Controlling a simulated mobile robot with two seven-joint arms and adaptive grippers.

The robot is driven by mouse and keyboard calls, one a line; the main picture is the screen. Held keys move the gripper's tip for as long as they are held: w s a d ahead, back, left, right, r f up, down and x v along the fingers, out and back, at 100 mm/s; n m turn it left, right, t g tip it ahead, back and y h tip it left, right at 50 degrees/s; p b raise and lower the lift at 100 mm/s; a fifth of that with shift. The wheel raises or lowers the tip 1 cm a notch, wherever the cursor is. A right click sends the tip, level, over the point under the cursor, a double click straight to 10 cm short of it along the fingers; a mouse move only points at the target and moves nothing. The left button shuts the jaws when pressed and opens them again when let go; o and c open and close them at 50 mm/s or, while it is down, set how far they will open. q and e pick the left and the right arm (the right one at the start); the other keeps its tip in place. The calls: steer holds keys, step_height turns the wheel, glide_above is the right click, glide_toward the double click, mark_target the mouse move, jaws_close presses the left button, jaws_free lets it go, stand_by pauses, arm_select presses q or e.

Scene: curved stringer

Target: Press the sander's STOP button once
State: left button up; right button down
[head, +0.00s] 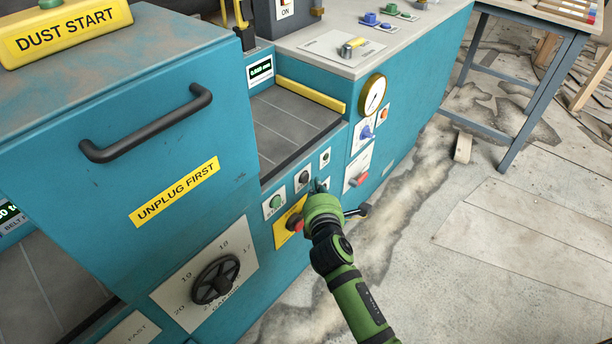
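The teal sander (225,110) fills the left and middle of the head view. The button labels are too small to read, so I cannot tell which one is STOP. My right gripper (319,186) points at the panel, just right of and below the dark button, and covers part of the panel there. I cannot tell whether it touches. Its fingers are mostly hidden. My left gripper is out of view.
A black handwheel (215,279) and a black bar handle (147,127) stick out from the sander's front. A round gauge (373,94) and a red button (358,179) are right of my gripper. A blue-legged table (540,92) stands at the right. The floor between is mostly clear.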

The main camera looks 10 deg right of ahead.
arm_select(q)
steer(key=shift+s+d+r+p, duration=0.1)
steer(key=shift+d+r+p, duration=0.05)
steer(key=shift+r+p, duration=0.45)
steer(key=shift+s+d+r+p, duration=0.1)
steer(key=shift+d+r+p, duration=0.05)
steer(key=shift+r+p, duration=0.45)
arm_select(e)
steer(key=shift+s+d, duration=0.8)
steer(key=shift+s, duration=0.2)
steer(key=shift+s+d, duration=0.75)
steer(key=shift+s, duration=0.2)
